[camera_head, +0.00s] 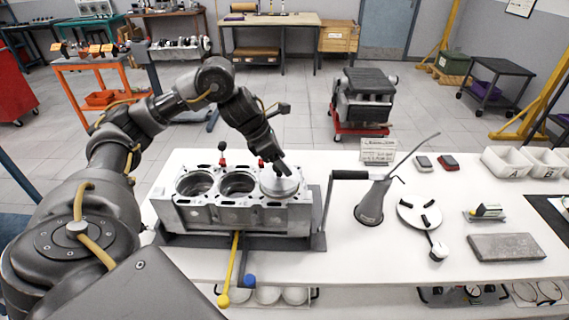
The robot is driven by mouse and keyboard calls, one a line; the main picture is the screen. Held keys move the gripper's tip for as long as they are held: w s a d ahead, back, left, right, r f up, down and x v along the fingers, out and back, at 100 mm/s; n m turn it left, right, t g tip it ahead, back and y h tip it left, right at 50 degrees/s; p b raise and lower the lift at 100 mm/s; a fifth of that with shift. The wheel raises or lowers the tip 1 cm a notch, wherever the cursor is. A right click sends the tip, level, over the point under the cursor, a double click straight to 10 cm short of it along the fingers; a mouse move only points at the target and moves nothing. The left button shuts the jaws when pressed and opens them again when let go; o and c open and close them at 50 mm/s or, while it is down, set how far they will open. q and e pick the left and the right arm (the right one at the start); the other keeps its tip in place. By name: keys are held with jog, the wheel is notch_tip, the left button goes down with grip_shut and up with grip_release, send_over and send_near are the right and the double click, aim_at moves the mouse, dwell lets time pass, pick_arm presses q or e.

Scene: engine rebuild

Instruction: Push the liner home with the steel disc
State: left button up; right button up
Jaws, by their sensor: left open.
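The steel disc (279,186) is a pale, flat round plate. It lies over the right-hand bore of the grey engine block (240,218) on the white bench, in the head view. The liner is not visible; the disc covers that bore. The other two bores are open at the top. My left gripper (277,166) points down over the disc from behind, with its dark fingers open at or just above the disc's top. I cannot tell whether the fingertips touch it. My right gripper is out of view.
A black crank handle (349,175) stands right of the block, and a grey spouted can (372,202) beyond it. A round three-padded tool (419,212), a grey slab (505,247) and white bins (507,162) lie further right. Yellow-knobbed (229,270) and blue-knobbed levers jut out in front.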

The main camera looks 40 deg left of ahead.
pick_arm(q)
jog(key=p+v, duration=0.1)
jog(key=v, duration=0.7)
jog(key=shift+s+r+p, duration=0.15)
jog(key=shift+r+p, duration=0.2)
jog(key=shift+r, duration=0.05)
